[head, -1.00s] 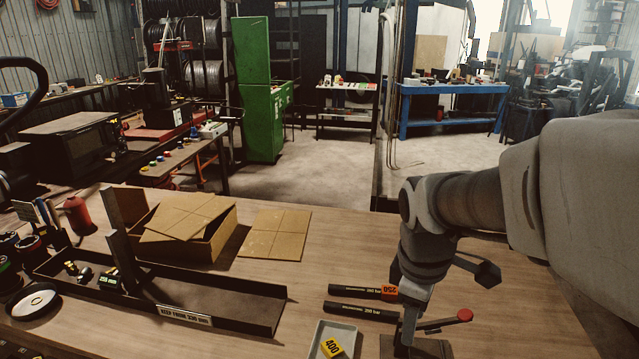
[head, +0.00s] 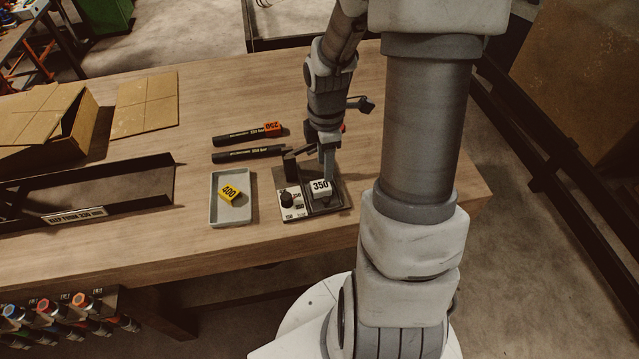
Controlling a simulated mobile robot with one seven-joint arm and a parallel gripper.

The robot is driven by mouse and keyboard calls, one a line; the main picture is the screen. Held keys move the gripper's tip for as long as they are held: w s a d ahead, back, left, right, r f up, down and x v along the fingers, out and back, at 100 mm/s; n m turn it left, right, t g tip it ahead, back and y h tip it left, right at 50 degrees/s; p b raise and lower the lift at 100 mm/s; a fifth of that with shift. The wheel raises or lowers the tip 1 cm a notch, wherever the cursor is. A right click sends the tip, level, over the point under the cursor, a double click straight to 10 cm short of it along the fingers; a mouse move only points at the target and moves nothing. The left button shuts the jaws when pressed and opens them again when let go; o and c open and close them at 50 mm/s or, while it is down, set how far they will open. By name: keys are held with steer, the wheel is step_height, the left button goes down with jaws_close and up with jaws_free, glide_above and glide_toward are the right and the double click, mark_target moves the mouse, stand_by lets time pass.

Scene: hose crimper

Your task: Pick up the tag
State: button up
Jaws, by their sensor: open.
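A white tag marked 350 (head: 321,187) sits on the small dark crimping device (head: 335,203) on the workbench. A yellow tag marked 400 (head: 229,193) lies tilted in a pale grey tray (head: 215,212) to its left. An orange tag marked 250 (head: 272,129) is at the right end of the upper black hose. My gripper (head: 327,172) points down over the device, right at the white tag. The fingers hide part of the device, and I cannot tell whether they touch the tag. My gripper is open.
Two black hoses (head: 248,153) lie behind the tray. A long dark trough (head: 140,190) and an open cardboard box (head: 80,135) stand to the left. A black knob (head: 287,198) is on the device's left side. Bare benchtop lies between trough and tray.

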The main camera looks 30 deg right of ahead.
mark_target(325, 185)
steer(key=shift+w+d+f, duration=0.1)
steer(key=shift+d+f, duration=0.05)
steer(key=shift+f, duration=3.55)
jaws_close()
